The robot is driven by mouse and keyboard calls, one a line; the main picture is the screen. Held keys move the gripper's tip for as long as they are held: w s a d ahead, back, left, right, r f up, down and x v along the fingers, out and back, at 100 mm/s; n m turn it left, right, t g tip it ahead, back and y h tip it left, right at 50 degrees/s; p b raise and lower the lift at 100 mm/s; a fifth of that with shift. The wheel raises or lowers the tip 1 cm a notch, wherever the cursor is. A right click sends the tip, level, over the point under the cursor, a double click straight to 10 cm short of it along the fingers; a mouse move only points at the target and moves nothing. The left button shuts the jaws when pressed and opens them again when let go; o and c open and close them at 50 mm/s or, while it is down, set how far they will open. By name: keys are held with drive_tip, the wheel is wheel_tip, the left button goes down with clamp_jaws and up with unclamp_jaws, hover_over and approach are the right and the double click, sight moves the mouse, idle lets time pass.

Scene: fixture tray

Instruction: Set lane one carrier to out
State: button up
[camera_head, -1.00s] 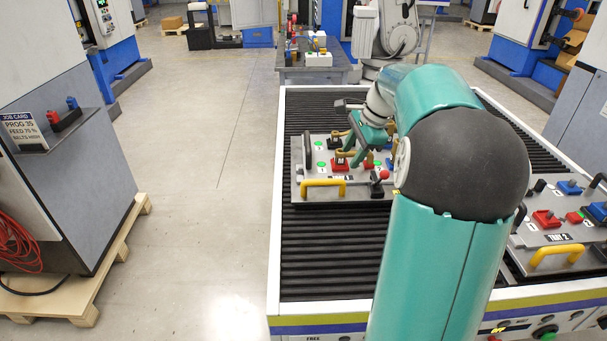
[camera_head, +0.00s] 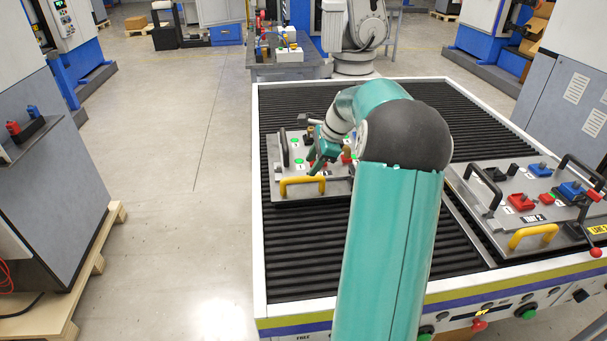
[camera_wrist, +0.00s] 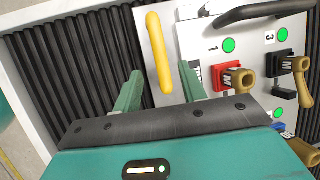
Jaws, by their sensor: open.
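The near tray on the left lane is a grey plate (camera_head: 346,186) with a yellow handle (camera_head: 303,187) on its front edge. My gripper (camera_head: 315,168) is open and empty over its front part, just behind the handle. In the wrist view the yellow handle (camera_wrist: 158,55) shows between my two open fingers (camera_wrist: 159,68); I cannot tell the height gap. I cannot tell which part is the lane one carrier control; my arm hides some of the table's front panel.
A second tray (camera_head: 510,225) with red and blue blocks lies on the right lane. Black rollers (camera_head: 310,250) in front of the left tray are clear. A cabinet on a pallet stands left.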

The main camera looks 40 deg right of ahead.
sight(304, 177)
drive_tip(key=x, duration=0.6)
clamp_jaws()
